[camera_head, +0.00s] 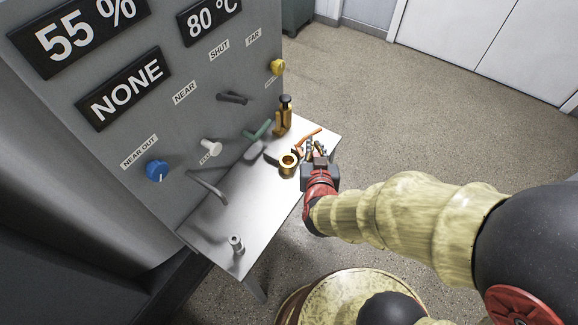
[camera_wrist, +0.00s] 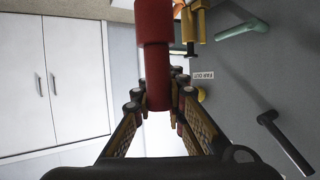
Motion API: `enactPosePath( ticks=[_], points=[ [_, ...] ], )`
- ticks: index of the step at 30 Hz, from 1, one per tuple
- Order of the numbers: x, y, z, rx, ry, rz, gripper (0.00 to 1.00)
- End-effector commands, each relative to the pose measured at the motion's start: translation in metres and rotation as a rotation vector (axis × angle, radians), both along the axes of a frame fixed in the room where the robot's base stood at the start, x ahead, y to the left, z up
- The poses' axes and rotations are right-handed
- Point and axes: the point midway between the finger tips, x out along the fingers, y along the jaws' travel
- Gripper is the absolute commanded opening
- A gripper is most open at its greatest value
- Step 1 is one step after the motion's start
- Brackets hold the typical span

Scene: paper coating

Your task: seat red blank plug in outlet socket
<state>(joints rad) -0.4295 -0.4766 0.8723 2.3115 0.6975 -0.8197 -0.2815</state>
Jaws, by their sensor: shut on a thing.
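The red blank plug (camera_wrist: 156,75) is a stepped red cylinder with a wider head and a narrower shank. In the wrist view it stands between the fingers of my gripper (camera_wrist: 160,92), which is shut on it. In the head view my gripper (camera_head: 317,150) is at the right edge of the metal shelf, and the plug is hard to make out. A brass fitting (camera_head: 284,116) stands at the back of the shelf and shows partly in the wrist view (camera_wrist: 191,24). A brass ring (camera_head: 288,164) is left of my gripper. I cannot tell which holds the outlet socket.
The grey panel (camera_head: 205,90) bears displays, a blue knob (camera_head: 157,170), a yellow knob (camera_head: 278,67) and projecting handles. A green handle (camera_head: 257,130) and an orange lever (camera_head: 308,136) are near the brass parts. A small metal cylinder (camera_head: 236,243) is at the shelf's front.

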Motion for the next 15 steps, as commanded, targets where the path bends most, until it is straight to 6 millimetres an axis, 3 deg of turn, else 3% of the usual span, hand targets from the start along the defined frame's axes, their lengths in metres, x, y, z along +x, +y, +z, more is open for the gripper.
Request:
enactPosePath(
  ticks=[3, 7, 15],
  points=[
    [-0.011, 0.006, 0.007, 0.002, -0.001, -0.001, 0.00],
    [-0.009, 0.011, 0.005, 0.001, 0.000, -0.005, 0.00],
    [0.041, 0.033, -0.023, 0.001, 0.001, -0.006, 0.00]
  ],
)
